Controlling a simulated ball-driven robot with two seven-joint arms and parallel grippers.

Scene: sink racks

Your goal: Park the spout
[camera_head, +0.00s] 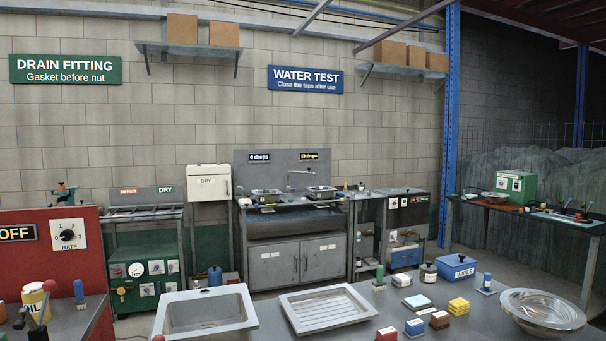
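A thin grey spout (300,172) shows small and far off, above the sink unit (295,225) against the back wall. It seems to stand between two small basins, the left basin (266,196) and the right basin (321,191). It is too small to tell exactly which way it points or whether it hangs over a basin. Two small display plates, a left one (259,157) and a right one (309,155), sit on the panel behind it. Neither of my grippers is in view.
A near counter (260,322) crosses the foreground, holding a sink basin (205,311), a ribbed drainer (325,308), a glass bowl (541,311) and several small blocks. A red panel (50,265) stands at left. Floor shows between counter and sink unit.

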